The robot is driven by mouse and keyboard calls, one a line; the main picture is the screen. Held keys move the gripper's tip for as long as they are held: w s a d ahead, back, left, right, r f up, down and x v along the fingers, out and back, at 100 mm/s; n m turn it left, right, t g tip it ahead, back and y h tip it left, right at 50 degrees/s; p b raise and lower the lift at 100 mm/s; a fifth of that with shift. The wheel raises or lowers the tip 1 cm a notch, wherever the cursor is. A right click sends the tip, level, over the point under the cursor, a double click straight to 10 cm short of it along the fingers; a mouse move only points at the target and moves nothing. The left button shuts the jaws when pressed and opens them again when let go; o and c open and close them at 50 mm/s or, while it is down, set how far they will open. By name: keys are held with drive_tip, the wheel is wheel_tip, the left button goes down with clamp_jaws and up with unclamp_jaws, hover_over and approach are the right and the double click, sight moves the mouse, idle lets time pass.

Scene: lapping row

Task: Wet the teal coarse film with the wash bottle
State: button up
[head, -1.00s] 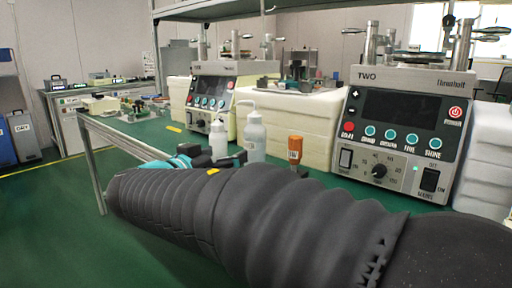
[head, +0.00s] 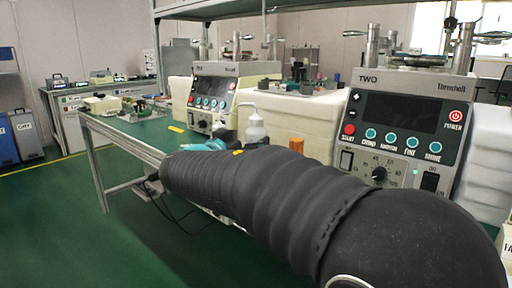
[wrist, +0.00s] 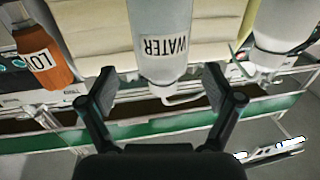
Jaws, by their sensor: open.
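The wash bottle (wrist: 165,35), translucent with a black WATER label, appears upside down in the wrist view between the fingers of my gripper (wrist: 160,85). My gripper is open, with one finger on either side of the bottle; I cannot tell whether either finger touches it. In the head view the white top of the wash bottle (head: 256,127) shows above my dark sleeved arm, which hides its lower part and most of my gripper. I cannot make out the teal coarse film in either view.
An orange bottle (wrist: 42,55) stands on one side of the wash bottle, and another white bottle (wrist: 285,30) on the other. Behind are pale blocks (head: 290,118) and two lapping machines, the nearer one (head: 405,125) at right. The green bench (head: 140,130) is clearer towards the left.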

sight(256, 113)
drive_tip(key=p+x, duration=0.1)
drive_tip(key=x, duration=0.3)
drive_tip(key=shift+w+r, duration=0.15)
drive_tip(key=shift+a, duration=0.1)
drive_tip(key=c, duration=1.6)
wheel_tip(256, 113, up, 10)
drive_tip(key=shift+c, duration=0.2)
